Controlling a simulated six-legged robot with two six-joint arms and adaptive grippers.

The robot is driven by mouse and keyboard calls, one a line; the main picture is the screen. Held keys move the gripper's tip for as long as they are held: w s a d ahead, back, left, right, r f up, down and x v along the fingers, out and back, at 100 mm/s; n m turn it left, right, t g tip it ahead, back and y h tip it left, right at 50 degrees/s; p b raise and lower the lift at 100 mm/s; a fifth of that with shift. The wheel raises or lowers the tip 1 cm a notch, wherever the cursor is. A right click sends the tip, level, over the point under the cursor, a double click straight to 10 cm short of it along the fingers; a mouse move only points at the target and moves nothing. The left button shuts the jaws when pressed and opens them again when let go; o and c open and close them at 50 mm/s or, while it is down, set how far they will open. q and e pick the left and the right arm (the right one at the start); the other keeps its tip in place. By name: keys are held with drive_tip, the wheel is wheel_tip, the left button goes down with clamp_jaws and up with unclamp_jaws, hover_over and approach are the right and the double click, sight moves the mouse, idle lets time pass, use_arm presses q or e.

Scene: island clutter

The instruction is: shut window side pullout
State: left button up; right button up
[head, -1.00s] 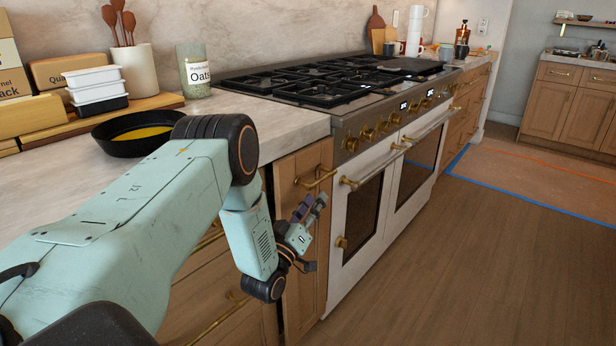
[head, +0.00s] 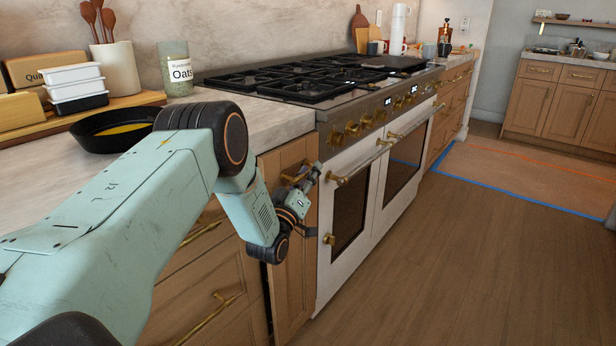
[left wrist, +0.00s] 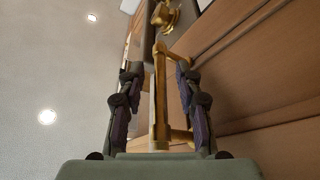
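The pullout is a narrow wooden front (head: 293,280) between the drawers and the range. A dark gap shows along its left edge, so it seems to stand slightly out; how far is hard to tell. Its brass bar handle (head: 291,180) is near the top. My left gripper (head: 308,180) is at this handle and partly covers it. In the left wrist view the handle bar (left wrist: 161,100) runs between the two fingers of the left gripper (left wrist: 159,82), which are apart with gaps on both sides. My right gripper is not in view.
The range (head: 350,200) with brass knobs and oven handles stands right beside the pullout. A black pan (head: 95,137), stacked containers (head: 77,88) and an oats jar (head: 174,70) are on the counter (head: 270,118).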

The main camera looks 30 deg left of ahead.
use_arm(q)
drive_tip(key=shift+c, duration=0.3)
clamp_jaws()
idle(0.4)
